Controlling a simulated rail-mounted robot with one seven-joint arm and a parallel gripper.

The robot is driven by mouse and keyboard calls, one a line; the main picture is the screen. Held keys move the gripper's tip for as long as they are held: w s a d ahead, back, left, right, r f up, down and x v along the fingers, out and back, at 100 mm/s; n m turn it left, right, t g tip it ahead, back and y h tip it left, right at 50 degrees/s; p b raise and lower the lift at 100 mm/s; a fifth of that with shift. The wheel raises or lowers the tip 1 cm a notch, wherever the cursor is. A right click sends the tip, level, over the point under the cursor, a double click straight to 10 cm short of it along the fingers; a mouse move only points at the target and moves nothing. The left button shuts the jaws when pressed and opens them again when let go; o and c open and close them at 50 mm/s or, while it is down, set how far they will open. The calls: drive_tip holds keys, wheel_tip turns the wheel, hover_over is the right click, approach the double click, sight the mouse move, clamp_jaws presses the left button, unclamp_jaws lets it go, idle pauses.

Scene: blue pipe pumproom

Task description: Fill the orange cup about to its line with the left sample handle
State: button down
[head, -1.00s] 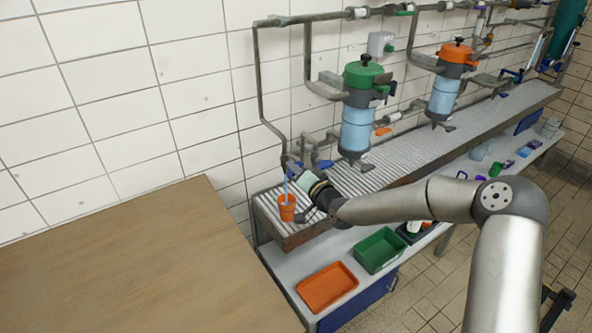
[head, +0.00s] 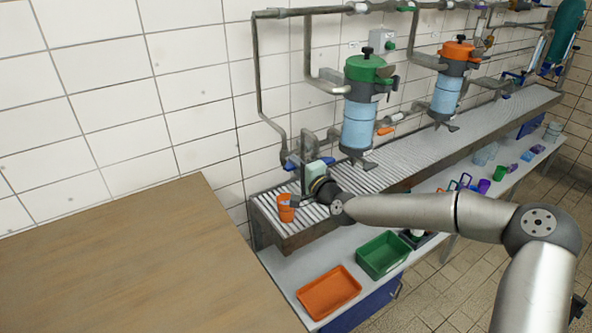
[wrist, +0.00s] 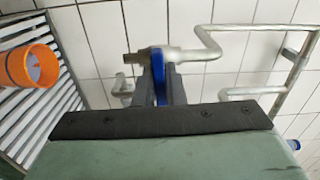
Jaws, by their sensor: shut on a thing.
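The orange cup (head: 286,208) stands upright on the slatted drain bench at its left end, below the left sample outlet. In the wrist view the cup (wrist: 30,66) shows at the left edge, with something pale inside; its level against the line is too small to tell. The blue left sample handle (head: 291,163) is on the pipe at the wall; in the wrist view the handle (wrist: 158,78) sits between my dark fingers. My gripper (wrist: 160,84) is shut on it. In the head view my gripper (head: 302,166) is behind and above the cup, apart from it.
The slatted bench (head: 400,160) runs right along the tiled wall under a green-topped vessel (head: 362,110) and an orange-topped vessel (head: 450,80). A green bin (head: 382,254) and an orange tray (head: 328,292) stand on the lower shelf. A bare wooden table (head: 120,270) fills the front left.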

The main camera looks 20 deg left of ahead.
drive_tip(key=shift+m, duration=0.4)
drive_tip(key=c, duration=1.5)
unclamp_jaws()
drive_tip(key=shift+d, duration=0.1)
drive_tip(key=b+v, duration=0.1)
drive_tip(key=v, duration=1.6)
drive_tip(key=shift+s+b, duration=0.2)
drive_tip(key=shift+b, duration=0.1)
